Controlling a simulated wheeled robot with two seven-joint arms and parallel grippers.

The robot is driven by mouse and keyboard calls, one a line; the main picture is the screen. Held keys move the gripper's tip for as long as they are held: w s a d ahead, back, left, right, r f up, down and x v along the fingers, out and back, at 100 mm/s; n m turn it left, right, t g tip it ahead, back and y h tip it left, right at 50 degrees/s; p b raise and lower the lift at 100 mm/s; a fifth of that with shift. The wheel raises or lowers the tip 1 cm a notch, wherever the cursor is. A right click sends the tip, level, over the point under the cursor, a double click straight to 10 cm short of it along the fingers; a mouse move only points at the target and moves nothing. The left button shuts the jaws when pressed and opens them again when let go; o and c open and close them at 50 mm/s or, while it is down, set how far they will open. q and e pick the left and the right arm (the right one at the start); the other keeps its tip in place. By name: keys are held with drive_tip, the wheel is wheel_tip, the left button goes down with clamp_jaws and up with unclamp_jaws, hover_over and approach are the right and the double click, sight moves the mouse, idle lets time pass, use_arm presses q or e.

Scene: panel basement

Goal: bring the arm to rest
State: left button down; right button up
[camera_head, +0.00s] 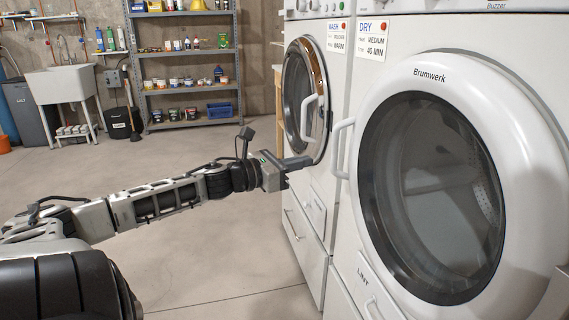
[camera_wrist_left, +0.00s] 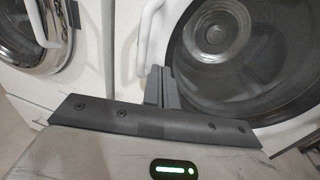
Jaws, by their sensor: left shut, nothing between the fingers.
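My left arm reaches in from the left in the head view. Its gripper (camera_head: 300,162) is held out level in front of the machines, close to the washer front. In the left wrist view the two fingers (camera_wrist_left: 158,85) are together with nothing between them. Behind the fingers there is the round door of the dryer (camera_wrist_left: 215,50), with a white handle to its left. My right gripper is not in view.
The dryer door (camera_head: 430,190) fills the right and looks shut. The washer door (camera_head: 304,90) is farther back. Shelves (camera_head: 188,92) and a sink (camera_head: 60,84) stand at the far wall. The floor (camera_head: 200,240) below my arm is clear.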

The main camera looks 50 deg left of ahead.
use_arm(q)
drive_tip(key=p+v, duration=0.1)
drive_tip(key=v, duration=0.2)
drive_tip(key=shift+s+a, duration=0.15)
drive_tip(key=shift+s, duration=0.2)
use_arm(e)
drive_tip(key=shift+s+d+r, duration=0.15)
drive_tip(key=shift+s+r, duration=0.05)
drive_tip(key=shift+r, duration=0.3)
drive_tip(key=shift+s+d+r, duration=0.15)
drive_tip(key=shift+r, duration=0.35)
use_arm(q)
drive_tip(key=s+d+f+n+g+y+p, duration=0.1)
drive_tip(key=s+d+f+n+y+p, duration=0.2)
drive_tip(key=d+f+n, duration=0.45)
drive_tip(key=s+d+f+n+g+y+p, duration=0.1)
drive_tip(key=s+d+f+n+g+p, duration=0.2)
drive_tip(key=s+f+n, duration=0.7)
drive_tip(key=s+d+n+g+h+p, duration=0.2)
drive_tip(key=s+d+n+h+p, duration=0.1)
drive_tip(key=d+n, duration=1.6)
drive_tip(key=d+r, duration=0.1)
drive_tip(key=d, duration=0.3)
drive_tip(key=shift+d+g+p, duration=0.25)
drive_tip(key=shift+g+p, duration=0.05)
drive_tip(key=shift+p, duration=0.05)
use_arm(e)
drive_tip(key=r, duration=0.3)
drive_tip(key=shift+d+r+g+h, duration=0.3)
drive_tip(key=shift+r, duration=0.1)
